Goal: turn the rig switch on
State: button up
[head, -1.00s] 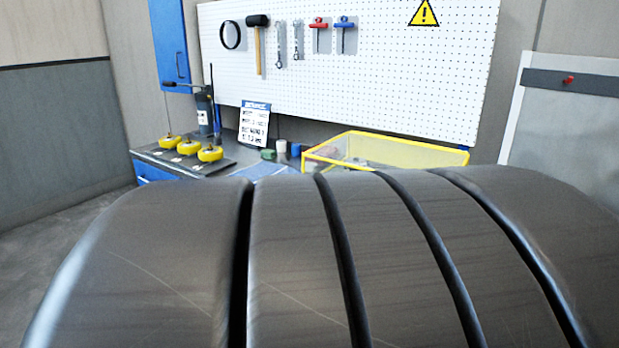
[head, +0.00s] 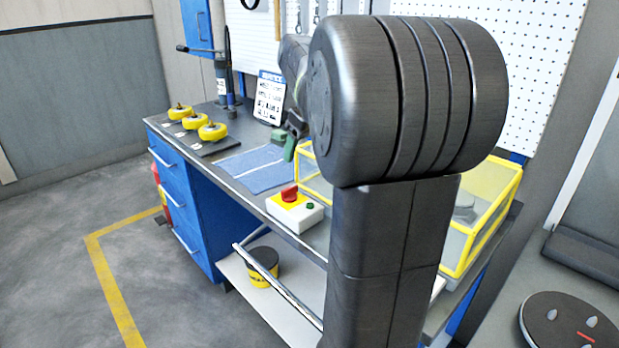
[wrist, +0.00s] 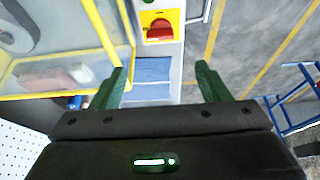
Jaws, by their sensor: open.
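The rig switch is a red knob (head: 289,192) on a yellow plate, set on a white box (head: 308,217) at the bench's front edge. A small green button sits beside the knob. In the wrist view the red knob (wrist: 159,30) shows at top centre, beyond the fingertips and roughly between them. My gripper (wrist: 160,80) is open, its two green fingers wide apart with nothing between them. In the head view my gripper (head: 290,147) is partly hidden by my own dark arm and appears behind and above the switch box, apart from it.
A yellow-framed clear enclosure (head: 490,215) stands right of the switch, partly behind my arm. A blue cloth (head: 255,168) lies to the left. Several yellow rollers (head: 196,124) and a hand pump (head: 224,75) stand farther back. A black-and-yellow tub (head: 262,266) sits on the lower shelf.

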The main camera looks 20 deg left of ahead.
aim_at(290, 188)
jog(key=b+x, duration=0.1)
jog(key=x, duration=1.2)
jog(key=shift+w+a+f, duration=0.15)
jog(key=shift+a+f, duration=0.05)
jog(key=shift+f, duration=0.1)
jog(key=c, duration=1)
